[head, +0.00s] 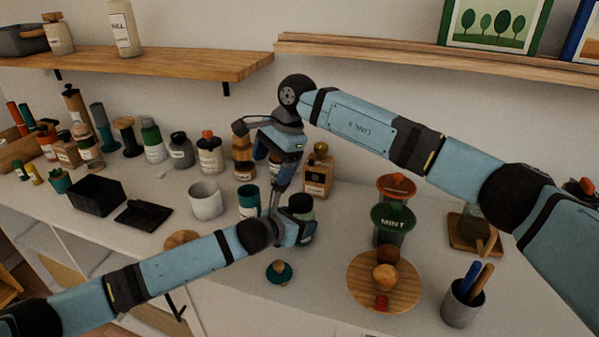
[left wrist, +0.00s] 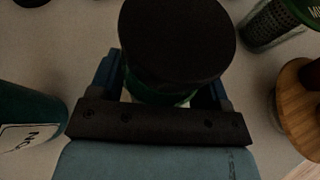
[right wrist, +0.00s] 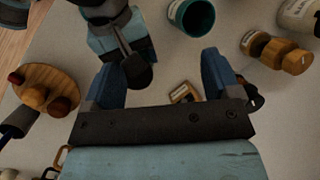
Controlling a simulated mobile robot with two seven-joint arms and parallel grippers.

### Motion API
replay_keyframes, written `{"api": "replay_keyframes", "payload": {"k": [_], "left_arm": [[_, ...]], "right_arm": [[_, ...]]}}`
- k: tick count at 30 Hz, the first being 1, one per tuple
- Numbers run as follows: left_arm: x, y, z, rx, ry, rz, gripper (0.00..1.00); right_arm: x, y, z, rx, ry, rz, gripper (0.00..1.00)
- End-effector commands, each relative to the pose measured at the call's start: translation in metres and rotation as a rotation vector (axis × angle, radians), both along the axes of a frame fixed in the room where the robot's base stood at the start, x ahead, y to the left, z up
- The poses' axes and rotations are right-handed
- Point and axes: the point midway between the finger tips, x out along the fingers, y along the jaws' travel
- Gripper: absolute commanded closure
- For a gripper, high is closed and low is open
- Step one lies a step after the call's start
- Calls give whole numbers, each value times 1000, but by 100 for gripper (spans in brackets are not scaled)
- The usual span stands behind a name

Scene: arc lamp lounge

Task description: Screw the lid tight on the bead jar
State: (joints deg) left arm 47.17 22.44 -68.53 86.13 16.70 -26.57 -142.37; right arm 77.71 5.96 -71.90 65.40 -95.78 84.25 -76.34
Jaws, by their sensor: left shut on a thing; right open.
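The bead jar (head: 301,204) stands on the white counter with a dark round lid on top. In the left wrist view the black lid (left wrist: 178,40) covers the jar's mouth, with some green glass (left wrist: 150,88) below it. I cannot tell how tightly the lid sits. My left gripper (head: 293,230) is shut on the jar's body from the front, below the lid. My right gripper (head: 277,182) points down, open and empty, above and slightly left of the jar. In the right wrist view the dark lid (right wrist: 137,72) shows between its spread fingers, nearer the left one.
A teal cup (head: 249,203) and grey cup (head: 206,201) stand left of the jar. A labelled wooden bottle (head: 318,176) is behind. The green MINT jar (head: 392,217) and round wooden board (head: 360,277) are right. A teal knobbed lid (head: 280,272) lies in front.

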Motion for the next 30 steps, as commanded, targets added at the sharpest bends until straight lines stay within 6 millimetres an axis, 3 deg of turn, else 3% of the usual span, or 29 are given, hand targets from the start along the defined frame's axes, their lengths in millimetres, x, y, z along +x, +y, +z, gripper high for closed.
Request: {"api": "replay_keyframes", "payload": {"k": [3,9,22,30], "left_arm": [[0,0,1,-1,-2,0,96],[0,0,1,-1,-2,0,96],[0,0,1,-1,-2,0,96],[0,0,1,-1,-2,0,96]], "right_arm": [[5,-32,-18,-189,-38,72,17],[9,-57,-30,-334,-53,116,17],[9,-59,-35,-346,-53,118,17],[9,-59,-72,-344,-50,118,17]]}}
